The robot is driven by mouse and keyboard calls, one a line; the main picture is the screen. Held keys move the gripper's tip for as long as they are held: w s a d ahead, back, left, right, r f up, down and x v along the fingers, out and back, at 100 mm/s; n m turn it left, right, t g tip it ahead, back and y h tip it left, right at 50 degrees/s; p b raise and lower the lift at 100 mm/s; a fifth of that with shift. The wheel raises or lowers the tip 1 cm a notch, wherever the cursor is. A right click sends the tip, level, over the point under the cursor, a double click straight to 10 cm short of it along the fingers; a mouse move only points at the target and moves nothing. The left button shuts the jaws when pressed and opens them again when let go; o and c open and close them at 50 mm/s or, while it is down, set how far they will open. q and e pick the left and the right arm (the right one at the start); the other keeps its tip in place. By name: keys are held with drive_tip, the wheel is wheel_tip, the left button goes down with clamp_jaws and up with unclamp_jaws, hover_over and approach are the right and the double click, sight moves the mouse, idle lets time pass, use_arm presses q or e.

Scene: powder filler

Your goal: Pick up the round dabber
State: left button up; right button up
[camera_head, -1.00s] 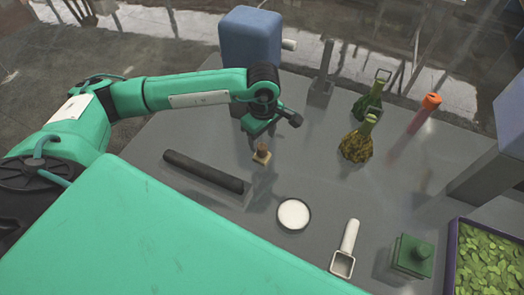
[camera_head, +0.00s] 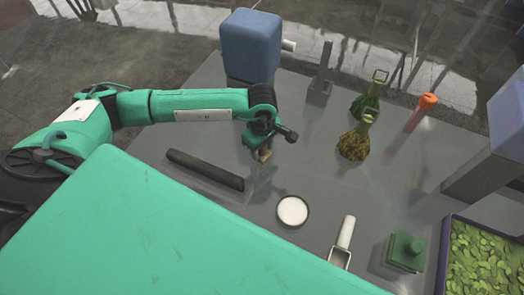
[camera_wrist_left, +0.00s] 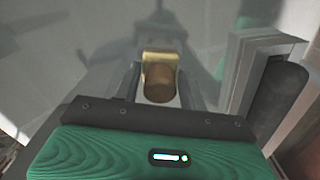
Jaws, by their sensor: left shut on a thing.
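The round dabber (camera_head: 264,156) is a small brown piece with a tan-gold end, in the middle of the grey table in the head view. My left gripper (camera_head: 262,143) is over it, pointing down and shut on it. In the left wrist view the dabber (camera_wrist_left: 160,78) shows brown and gold between the two dark fingers of my left gripper (camera_wrist_left: 160,92). I cannot tell whether its base is clear of the tabletop. My right gripper is not in view.
A dark bar (camera_head: 205,170) lies just left of the dabber. A white powder dish (camera_head: 292,210), a white scoop (camera_head: 343,236) and a green block (camera_head: 405,252) lie nearer. Flasks (camera_head: 356,143), an orange-capped tube (camera_head: 421,110) and a blue-topped machine (camera_head: 250,45) stand farther back.

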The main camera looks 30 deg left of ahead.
use_arm(q)
drive_tip(key=shift+r, duration=0.45)
wheel_tip(320, 180, up, 19)
drive_tip(key=b, duration=0.5)
